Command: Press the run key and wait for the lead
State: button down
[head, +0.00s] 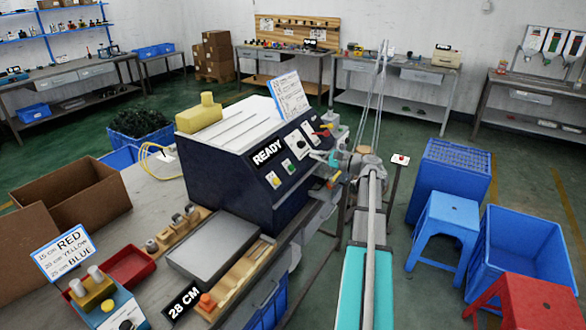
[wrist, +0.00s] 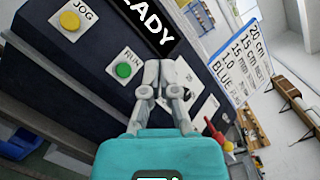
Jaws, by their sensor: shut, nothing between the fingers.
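The dark blue machine (head: 225,172) stands on the bench, and its display (head: 267,153) reads READY. On its sloped front panel are a yellow JOG key (wrist: 70,21) and a green RUN key (wrist: 124,70). In the head view the green key (head: 288,165) sits below the display. My gripper (wrist: 162,66) is shut and empty, its teal body low in the wrist view. Its fingertips point at the panel, just right of the RUN key in that picture. They appear apart from the key; contact with the panel cannot be told. No lead shows at the fingers.
A white card (head: 290,95) with printed lengths stands on the machine. Coloured levers (head: 327,130) stick out at its right end, near my gripper. On the bench are a grey plate (head: 213,249), a red tray (head: 128,266) and a 28 CM label (head: 184,301). Blue crates (head: 520,255) stand right.

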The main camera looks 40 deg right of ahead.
aim_at(291, 168)
jog(key=shift+f, duration=0.1)
jog(key=w+a+f+b, duration=0.2)
jog(key=w+f+b, duration=0.3)
jog(key=w+b, duration=0.1)
jog(key=shift+a+f, duration=0.25)
jog(key=shift+f, duration=0.15)
dwell(0.3)
jog(key=shift+w+f, duration=0.1)
jog(key=shift+f, duration=0.05)
dwell(1.4)
jog(key=shift+w+a+f+b, duration=0.1)
jog(key=shift+w+f+b, duration=0.05)
jog(key=shift+b, duration=0.15)
